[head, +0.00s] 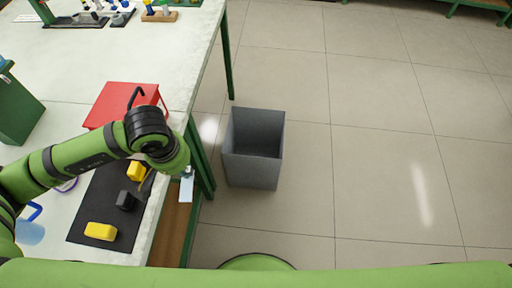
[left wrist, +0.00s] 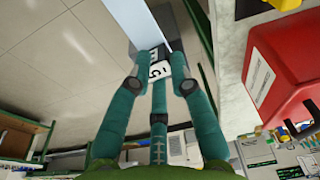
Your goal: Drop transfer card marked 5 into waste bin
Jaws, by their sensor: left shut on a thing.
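My left gripper (head: 186,174) is just past the right edge of the workbench, left of the waste bin. In the left wrist view its teal fingers (left wrist: 156,88) are shut on the transfer card (left wrist: 157,70). The card has a white patch with a dark mark that looks like a 5. In the head view the pale card (head: 186,189) hangs below the gripper, beside the bench leg. The grey, open-topped waste bin (head: 280,150) stands on the floor to the right, apart from the card. It looks empty. My right gripper is not in view.
The workbench (head: 190,60) holds a red case (head: 120,92) and a black mat (head: 85,228) with yellow blocks (head: 101,231) and a dark block (head: 126,200). A green bench leg (head: 198,160) stands between bench and bin. The tiled floor right of the bin is clear.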

